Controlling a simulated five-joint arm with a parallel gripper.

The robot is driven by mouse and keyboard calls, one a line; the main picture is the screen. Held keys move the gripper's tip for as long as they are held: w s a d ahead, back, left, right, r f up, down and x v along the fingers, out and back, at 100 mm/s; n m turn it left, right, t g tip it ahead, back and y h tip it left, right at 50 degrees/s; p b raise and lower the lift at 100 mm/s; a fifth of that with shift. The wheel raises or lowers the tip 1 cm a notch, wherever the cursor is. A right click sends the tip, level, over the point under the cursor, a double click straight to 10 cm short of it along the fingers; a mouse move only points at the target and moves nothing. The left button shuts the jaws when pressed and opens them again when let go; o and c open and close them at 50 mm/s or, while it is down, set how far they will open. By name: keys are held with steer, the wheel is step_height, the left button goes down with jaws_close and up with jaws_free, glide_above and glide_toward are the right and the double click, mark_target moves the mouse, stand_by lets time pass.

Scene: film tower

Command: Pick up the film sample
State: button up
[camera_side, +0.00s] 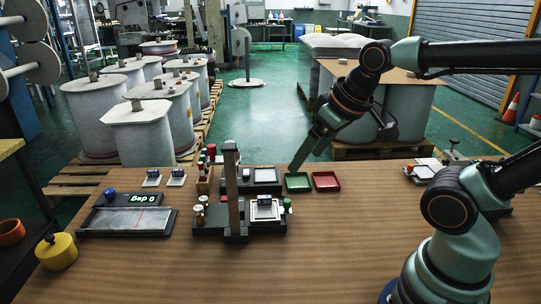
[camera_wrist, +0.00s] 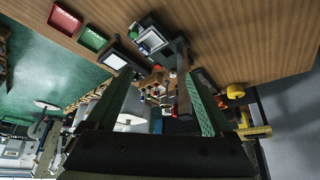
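I cannot tell for certain which piece is the film sample. A pale square in a dark frame (camera_side: 265,174) lies behind the upright post. Another pale square with a dark block on it (camera_side: 266,212) sits on the dark base of the post (camera_side: 232,180). My gripper (camera_side: 292,168) points down and left, near the green tray in the side view. In the wrist view my gripper (camera_wrist: 158,78) shows two fingers spread wide with nothing held between them.
A green tray (camera_side: 298,183) and a red tray (camera_side: 326,181) stand right of the post. Small bottles crowd the post. The front of the wooden table (camera_side: 250,275) is clear.

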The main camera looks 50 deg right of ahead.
steer(key=m+g, duration=0.6)
steer(key=m, duration=0.3)
glide_above(264, 198)
step_height(264, 198, down, 9)
steer(key=f, duration=0.6)
steer(key=shift+s+a+f, duration=0.15)
steer(key=shift+s+f, duration=0.05)
steer(key=shift+f, duration=0.05)
steer(key=shift+w+d+f, duration=0.1)
steer(key=shift+f, duration=1.25)
steer(key=shift+w+d+f, duration=0.1)
steer(key=shift+f, duration=1.2)
steer(key=shift+c, duration=0.3)
